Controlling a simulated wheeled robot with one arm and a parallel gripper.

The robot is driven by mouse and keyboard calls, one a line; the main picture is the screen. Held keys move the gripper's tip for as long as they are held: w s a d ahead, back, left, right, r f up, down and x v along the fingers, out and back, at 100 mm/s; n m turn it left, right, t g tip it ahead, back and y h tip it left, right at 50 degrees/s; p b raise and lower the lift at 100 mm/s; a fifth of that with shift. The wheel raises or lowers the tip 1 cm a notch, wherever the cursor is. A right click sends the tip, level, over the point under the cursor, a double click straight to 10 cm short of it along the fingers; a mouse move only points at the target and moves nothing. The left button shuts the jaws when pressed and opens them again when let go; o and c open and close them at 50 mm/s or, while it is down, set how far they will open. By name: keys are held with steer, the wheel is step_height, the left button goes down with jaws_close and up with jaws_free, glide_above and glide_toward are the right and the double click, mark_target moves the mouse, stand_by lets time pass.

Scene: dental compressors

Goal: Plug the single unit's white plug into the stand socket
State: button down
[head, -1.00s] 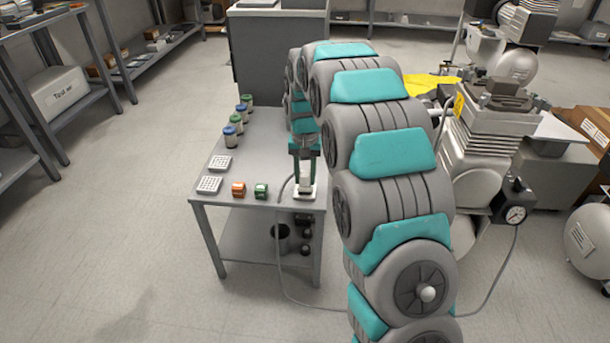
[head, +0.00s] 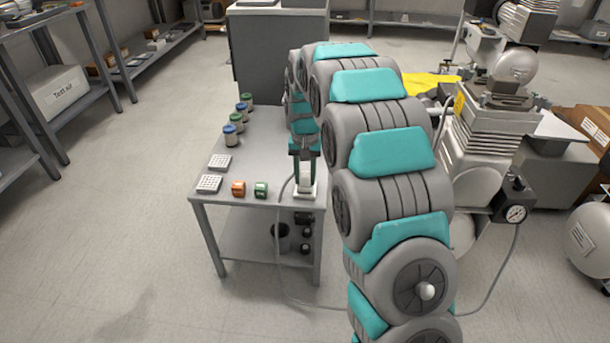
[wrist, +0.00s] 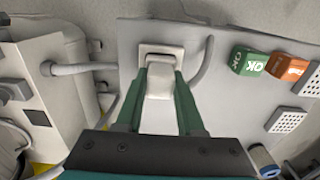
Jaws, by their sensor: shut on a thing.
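My gripper (wrist: 161,92) has green fingers and is shut on the white plug (wrist: 160,80) in the wrist view. The plug is over a pale square socket (wrist: 152,50) on the grey stand top (wrist: 128,72). Its far end overlaps the socket; I cannot tell how deep it sits. In the head view my gripper (head: 305,172) points down at the stand's front right corner, with the white socket (head: 307,192) beneath it. The plug is mostly hidden there by the fingers. A grey cable (head: 277,240) rises beside the gripper from below the stand top.
A green block (head: 261,190), an orange block (head: 238,188) and two white grid trays (head: 209,184) lie left of the gripper. Several capped jars (head: 230,135) stand along the left edge. A compressor with a gauge (head: 515,213) stands right of my arm.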

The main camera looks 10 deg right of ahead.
jaws_free()
steer(key=shift+f, duration=0.1)
stand_by(0.5)
steer(key=shift+r+p, duration=0.9)
steer(key=shift+r, duration=2.65)
